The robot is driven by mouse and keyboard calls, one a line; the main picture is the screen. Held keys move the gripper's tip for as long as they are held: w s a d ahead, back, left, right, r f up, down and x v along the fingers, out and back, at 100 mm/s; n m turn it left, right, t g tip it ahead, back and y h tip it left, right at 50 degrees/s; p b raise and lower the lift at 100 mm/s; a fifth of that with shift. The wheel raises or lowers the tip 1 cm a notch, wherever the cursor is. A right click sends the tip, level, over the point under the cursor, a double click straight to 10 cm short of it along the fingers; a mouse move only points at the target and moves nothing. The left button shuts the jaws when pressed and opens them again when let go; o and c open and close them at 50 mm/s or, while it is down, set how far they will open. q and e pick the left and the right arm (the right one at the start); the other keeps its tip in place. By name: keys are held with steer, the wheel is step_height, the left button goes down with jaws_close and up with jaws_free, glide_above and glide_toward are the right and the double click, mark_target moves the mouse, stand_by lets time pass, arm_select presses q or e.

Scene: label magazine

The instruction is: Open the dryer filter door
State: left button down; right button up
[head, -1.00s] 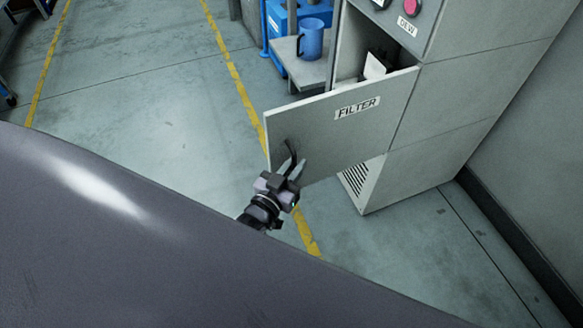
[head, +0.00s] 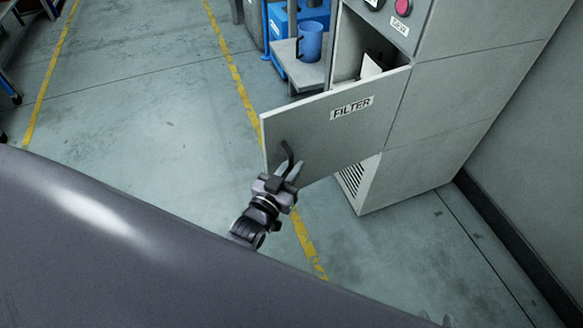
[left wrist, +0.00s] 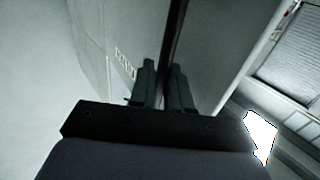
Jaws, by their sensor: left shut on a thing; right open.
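The grey dryer filter door (head: 335,125), labelled FILTER, stands swung out from the cabinet in the head view, with the compartment behind it partly in sight. Its dark bar handle (head: 287,155) is near the door's free left edge. My left gripper (head: 289,170) is at this handle and shut on it. In the left wrist view the two fingers (left wrist: 164,88) sit on either side of the dark handle bar (left wrist: 174,45), close to the door face. My right gripper is not in either view.
The dryer cabinet (head: 470,90) stands to the right, with a vent low on its front. A white item (head: 371,66) shows inside the compartment. A blue mug (head: 310,42) stands on a shelf (head: 303,73) behind the door.

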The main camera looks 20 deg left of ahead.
arm_select(q)
steer(key=shift+a, duration=0.15)
steer(key=c, duration=1.3)
jaws_free()
steer(key=shift+c, duration=0.2)
steer(key=s, duration=0.7)
steer(key=shift+s+a+p, duration=0.15)
steer(key=shift+a+p, duration=0.15)
steer(key=shift+p, duration=0.05)
